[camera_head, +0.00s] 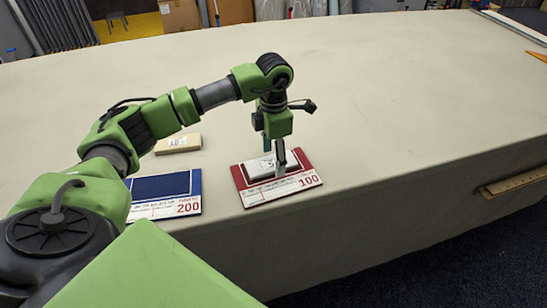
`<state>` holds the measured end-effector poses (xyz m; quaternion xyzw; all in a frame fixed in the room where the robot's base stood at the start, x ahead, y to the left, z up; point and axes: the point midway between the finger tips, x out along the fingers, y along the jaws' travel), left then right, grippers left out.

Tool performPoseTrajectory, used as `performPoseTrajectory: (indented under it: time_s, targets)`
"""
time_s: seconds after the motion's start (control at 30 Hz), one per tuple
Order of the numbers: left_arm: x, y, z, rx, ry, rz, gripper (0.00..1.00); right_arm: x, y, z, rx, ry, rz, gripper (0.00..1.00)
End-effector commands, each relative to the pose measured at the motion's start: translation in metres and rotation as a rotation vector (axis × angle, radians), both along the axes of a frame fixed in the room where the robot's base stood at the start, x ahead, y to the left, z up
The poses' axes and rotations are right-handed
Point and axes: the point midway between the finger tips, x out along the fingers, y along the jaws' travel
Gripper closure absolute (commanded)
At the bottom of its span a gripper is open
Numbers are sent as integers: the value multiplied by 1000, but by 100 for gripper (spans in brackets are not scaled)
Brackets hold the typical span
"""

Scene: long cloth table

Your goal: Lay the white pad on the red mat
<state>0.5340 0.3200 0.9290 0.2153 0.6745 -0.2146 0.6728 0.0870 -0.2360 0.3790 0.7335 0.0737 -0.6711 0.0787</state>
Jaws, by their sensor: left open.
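The red mat (242,184) lies near the table's front edge, with a white label strip reading 100 along its front. The white pad (259,171) lies over the middle of the mat, inside its red border. My left gripper (274,162) is open and points down at the pad, with its fingers in front of and around part of it. Whether the fingers touch the pad I cannot tell. My right gripper is not in view.
A blue mat (160,187) labelled 200 lies to the left of the red mat. A pale block (178,144) lies behind it.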

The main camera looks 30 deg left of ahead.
Motion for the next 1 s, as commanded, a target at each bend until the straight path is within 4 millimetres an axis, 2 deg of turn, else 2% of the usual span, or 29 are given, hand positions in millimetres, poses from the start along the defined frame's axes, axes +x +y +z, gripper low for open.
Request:
performPoseTrajectory:
  time_s: [0.3, 0.5, 0.7, 1.0]
  targets:
    - [2, 0, 66, 0, -6, 0, 40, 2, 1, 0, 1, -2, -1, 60]
    - [1, 0, 99, -1, -4, 0, 40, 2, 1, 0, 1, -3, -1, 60]
    - [0, 0, 111, -1, -2, -1, 40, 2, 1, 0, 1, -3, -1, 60]
    - [0, 0, 112, -1, -1, 0, 40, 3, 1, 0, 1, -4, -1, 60]
